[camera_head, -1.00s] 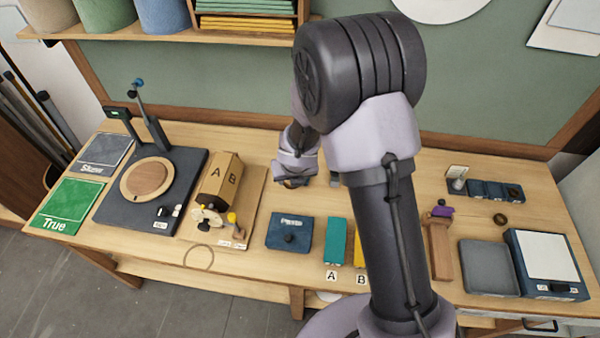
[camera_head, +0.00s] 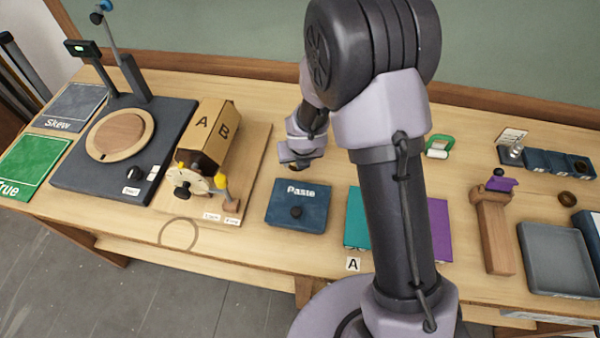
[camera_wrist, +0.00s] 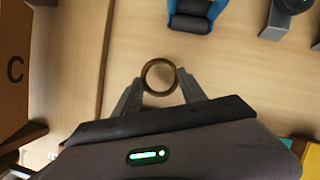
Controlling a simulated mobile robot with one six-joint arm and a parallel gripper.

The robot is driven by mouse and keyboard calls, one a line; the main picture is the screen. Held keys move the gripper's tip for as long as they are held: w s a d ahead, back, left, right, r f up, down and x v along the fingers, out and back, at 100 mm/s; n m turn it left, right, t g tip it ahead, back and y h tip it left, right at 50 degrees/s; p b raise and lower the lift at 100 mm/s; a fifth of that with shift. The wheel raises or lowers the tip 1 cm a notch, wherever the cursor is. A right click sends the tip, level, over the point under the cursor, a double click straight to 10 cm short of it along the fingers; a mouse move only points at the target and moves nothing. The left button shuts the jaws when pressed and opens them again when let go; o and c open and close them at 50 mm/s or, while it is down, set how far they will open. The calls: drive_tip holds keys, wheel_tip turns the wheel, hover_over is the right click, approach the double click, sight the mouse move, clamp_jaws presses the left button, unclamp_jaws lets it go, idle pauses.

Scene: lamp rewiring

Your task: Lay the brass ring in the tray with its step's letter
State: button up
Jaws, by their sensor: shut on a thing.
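My gripper (camera_wrist: 160,92) is shut on the brass ring (camera_wrist: 146,82) and holds it between its fingertips in the wrist view. In the head view my gripper (camera_head: 297,163) hangs above the table, right of the lettered wooden block and behind the Paste box; the ring is not clear there. The teal tray (camera_head: 355,215) has a letter A card (camera_head: 353,265) in front of it. A purple tray (camera_head: 438,230) shows right of my arm, which hides what lies between them. The block (camera_head: 212,130) shows A and B in the head view, and its C face (camera_wrist: 15,70) in the wrist view.
The blue Paste box (camera_head: 297,205) stands left of the teal tray. A wooden stand (camera_head: 494,235) and a grey tray (camera_head: 557,262) are farther right. A green and white object (camera_head: 440,147) lies behind my arm. Bare table shows around the Paste box.

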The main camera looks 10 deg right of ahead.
wheel_tip(320, 180, down, 3)
drive_tip(key=shift+r+b, duration=0.1)
drive_tip(key=shift+b, duration=0.85)
drive_tip(key=shift+r+p, duration=0.25)
drive_tip(key=shift+p, duration=0.05)
clamp_jaws()
drive_tip(key=shift+f, duration=0.15)
drive_tip(key=o, duration=1.5)
unclamp_jaws()
